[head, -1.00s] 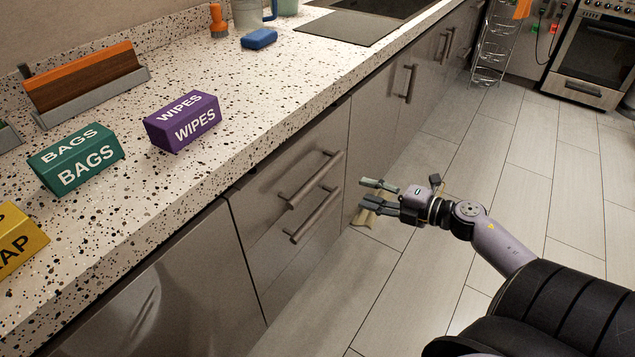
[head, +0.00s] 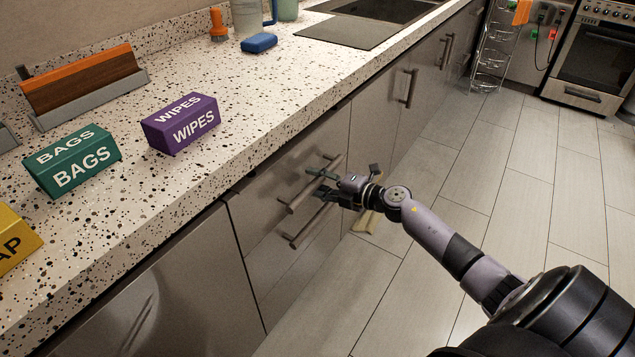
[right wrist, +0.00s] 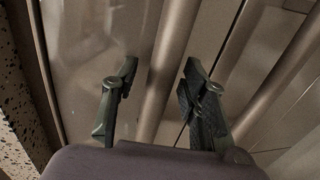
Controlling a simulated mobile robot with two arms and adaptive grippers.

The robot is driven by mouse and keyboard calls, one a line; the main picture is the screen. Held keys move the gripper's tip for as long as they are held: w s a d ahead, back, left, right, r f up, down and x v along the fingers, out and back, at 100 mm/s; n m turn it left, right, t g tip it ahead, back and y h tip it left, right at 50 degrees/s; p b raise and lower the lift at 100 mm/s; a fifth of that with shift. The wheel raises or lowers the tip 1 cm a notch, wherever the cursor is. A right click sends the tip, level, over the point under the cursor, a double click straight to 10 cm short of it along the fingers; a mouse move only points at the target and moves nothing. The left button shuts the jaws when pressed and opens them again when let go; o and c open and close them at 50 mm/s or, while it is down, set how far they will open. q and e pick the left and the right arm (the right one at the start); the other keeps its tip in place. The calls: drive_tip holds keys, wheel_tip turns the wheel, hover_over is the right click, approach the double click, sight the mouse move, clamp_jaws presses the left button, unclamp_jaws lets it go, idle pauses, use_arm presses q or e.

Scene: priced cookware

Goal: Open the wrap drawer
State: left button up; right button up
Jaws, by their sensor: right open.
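The grey drawer unit (head: 262,222) under the counter has two bar handles, an upper one (head: 299,197) and a lower one (head: 306,232). No label shows on the drawer fronts. My right gripper (head: 315,184) is open at the upper handle, near its far end. In the right wrist view, my right gripper (right wrist: 160,72) has its two fingers apart with a handle bar (right wrist: 168,62) running between them. I cannot tell whether either finger touches it. The drawers look shut. A yellow box (head: 14,238) showing the letters "AP" is cut off at the left edge. My left gripper is out of view.
A green BAGS box (head: 73,162) and a purple WIPES box (head: 181,124) stand on the speckled counter (head: 150,215). A cutting board (head: 82,80) sits in a rack behind. A blue sponge (head: 259,43) lies near the sink.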

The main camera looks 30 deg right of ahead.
drive_tip(key=shift+c, duration=0.5)
clamp_jaws()
idle(0.5)
